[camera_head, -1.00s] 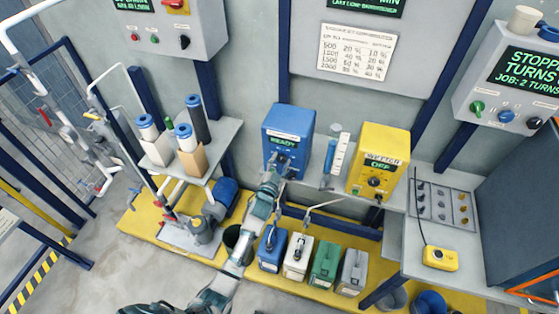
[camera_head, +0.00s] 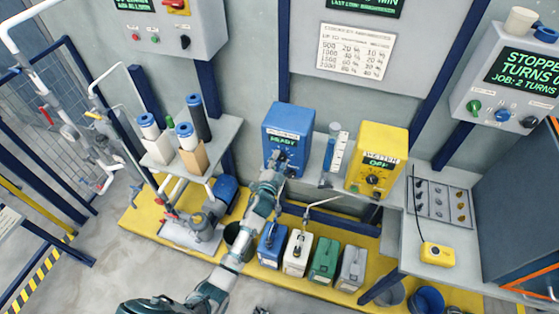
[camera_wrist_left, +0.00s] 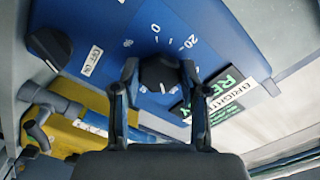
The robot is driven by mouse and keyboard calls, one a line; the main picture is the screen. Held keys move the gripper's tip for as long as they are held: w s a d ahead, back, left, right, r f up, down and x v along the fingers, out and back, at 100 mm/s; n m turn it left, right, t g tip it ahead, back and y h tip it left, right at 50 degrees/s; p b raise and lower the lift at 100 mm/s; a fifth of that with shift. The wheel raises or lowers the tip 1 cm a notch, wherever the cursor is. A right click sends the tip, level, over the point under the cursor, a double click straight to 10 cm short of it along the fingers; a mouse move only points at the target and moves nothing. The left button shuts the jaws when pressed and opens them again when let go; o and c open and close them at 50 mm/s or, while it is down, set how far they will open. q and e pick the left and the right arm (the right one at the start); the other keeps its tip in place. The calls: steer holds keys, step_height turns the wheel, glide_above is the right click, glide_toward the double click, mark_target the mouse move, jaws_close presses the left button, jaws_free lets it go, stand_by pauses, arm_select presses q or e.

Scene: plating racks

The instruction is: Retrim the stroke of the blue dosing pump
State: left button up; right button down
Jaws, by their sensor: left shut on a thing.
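The blue dosing pump (camera_head: 289,125) stands on the wall shelf, with a lit green display that appears to read READY. In the left wrist view, its blue face (camera_wrist_left: 115,30) carries a printed scale with 0 and 20. My left gripper (camera_head: 272,178) is at the pump's front. In the left wrist view, the left gripper (camera_wrist_left: 160,80) is shut on the black stroke knob (camera_wrist_left: 158,75), one finger on each side. A second black knob (camera_wrist_left: 48,47) sits left, by an OFF/ON label. The fingers hide part of the scale. My right gripper is not in view.
A yellow pump (camera_head: 378,155) stands to the right on the shelf, past a clear measuring tube (camera_head: 331,150). Several canisters, including a green one (camera_head: 324,260), stand below on the yellow platform (camera_head: 140,222). A yellow pendant (camera_head: 438,256) lies on the right bench.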

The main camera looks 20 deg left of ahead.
arm_select(q)
steer(key=shift+d+f, duration=0.1)
steer(key=shift+f, duration=0.05)
steer(key=o, duration=1.1)
steer(key=shift+o, duration=0.2)
steer(key=s, duration=1.2)
steer(key=shift+a, duration=0.2)
steer(key=shift+w, duration=0.1)
